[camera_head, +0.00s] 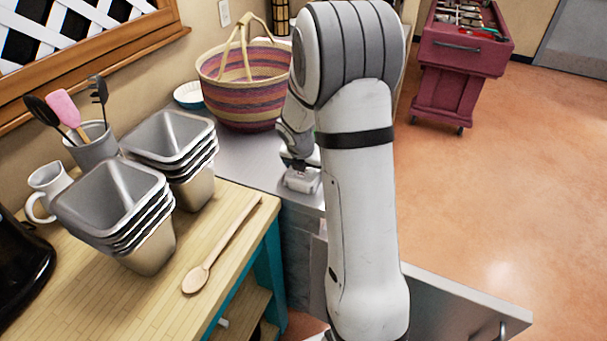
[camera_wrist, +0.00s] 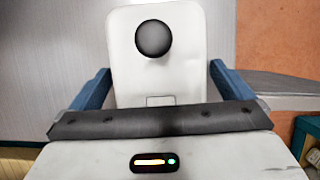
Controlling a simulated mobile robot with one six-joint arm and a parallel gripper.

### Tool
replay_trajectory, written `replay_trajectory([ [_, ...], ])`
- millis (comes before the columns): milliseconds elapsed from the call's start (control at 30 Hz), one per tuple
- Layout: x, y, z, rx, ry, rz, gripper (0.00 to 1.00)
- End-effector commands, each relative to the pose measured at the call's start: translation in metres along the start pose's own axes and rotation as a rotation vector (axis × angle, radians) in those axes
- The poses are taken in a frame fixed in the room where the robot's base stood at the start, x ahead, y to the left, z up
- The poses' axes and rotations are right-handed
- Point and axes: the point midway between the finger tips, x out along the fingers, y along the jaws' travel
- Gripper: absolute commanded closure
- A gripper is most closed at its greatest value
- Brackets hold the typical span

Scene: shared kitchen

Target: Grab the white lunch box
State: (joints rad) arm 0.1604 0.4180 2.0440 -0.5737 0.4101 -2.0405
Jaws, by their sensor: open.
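The white lunch box (camera_head: 302,181) sits on the grey counter, just left of my arm in the head view. In the wrist view, a white, round-cornered piece with a dark round spot, seemingly the lunch box (camera_wrist: 185,78), lies between my two blue fingers. My gripper (camera_head: 298,163) is low over the box in the head view, partly hidden by my arm. In the wrist view my gripper (camera_wrist: 160,80) is open, with a finger on each side of the white piece. I cannot tell whether either finger touches it.
A striped woven basket (camera_head: 240,88) and a small white bowl (camera_head: 188,95) stand behind on the counter. Stacked metal pans (camera_head: 110,197) and a wooden spoon (camera_head: 197,277) are on the wooden table at left. A red cart (camera_head: 460,60) stands on the open floor behind.

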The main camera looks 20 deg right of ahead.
Motion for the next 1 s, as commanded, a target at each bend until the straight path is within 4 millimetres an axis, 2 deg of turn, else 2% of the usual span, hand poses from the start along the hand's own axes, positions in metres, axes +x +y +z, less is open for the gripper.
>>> replay_trajectory([
  [833, 0.0041, 0.0007, -0.0026, -0.002, 0.000, 0.000, 0.00],
  [1000, 0.0040, 0.0008, -0.0026, -0.002, 0.000, 0.000, 0.13],
])
